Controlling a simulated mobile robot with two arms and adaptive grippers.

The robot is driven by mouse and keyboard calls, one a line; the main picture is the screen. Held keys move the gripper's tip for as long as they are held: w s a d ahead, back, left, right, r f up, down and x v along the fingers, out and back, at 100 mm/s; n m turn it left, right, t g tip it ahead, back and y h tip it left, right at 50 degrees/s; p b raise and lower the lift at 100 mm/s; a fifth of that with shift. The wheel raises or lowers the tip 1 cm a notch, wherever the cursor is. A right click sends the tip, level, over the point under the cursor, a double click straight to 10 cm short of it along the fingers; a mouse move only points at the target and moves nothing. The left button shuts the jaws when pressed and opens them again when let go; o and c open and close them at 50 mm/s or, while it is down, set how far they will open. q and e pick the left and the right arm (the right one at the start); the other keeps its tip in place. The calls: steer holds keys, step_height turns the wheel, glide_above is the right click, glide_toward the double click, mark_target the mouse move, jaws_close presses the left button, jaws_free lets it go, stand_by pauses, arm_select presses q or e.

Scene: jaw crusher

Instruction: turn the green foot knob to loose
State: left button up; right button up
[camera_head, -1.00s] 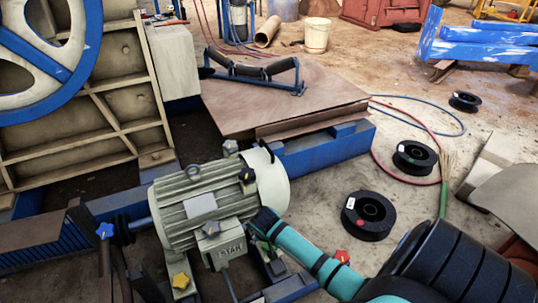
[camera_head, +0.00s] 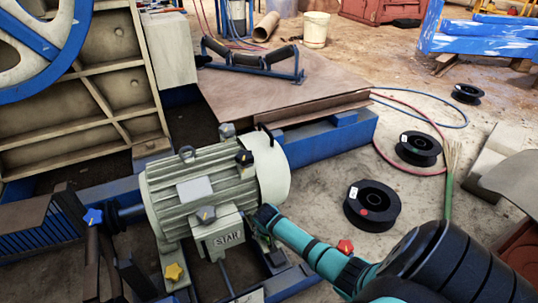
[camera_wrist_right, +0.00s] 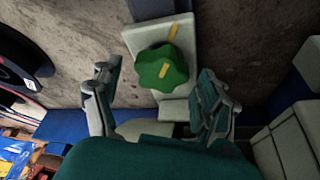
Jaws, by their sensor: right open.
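The green foot knob (camera_wrist_right: 162,68) shows in the right wrist view, a lobed knob with a yellow stripe on a pale foot plate (camera_wrist_right: 143,36). A yellow mark (camera_wrist_right: 173,33) lies on the plate above it, and the stripe points roughly that way. My right gripper (camera_wrist_right: 160,97) is open, its two fingers to the left and right of the knob with gaps on both sides. In the head view my right gripper (camera_head: 264,222) is low beside the pale green motor (camera_head: 205,190). I cannot make out the green knob there. My left gripper is out of view.
Black spools (camera_head: 372,206) and hoses lie on the floor at right.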

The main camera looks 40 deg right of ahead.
steer(key=shift+f, duration=0.1)
steer(key=c, duration=1.2)
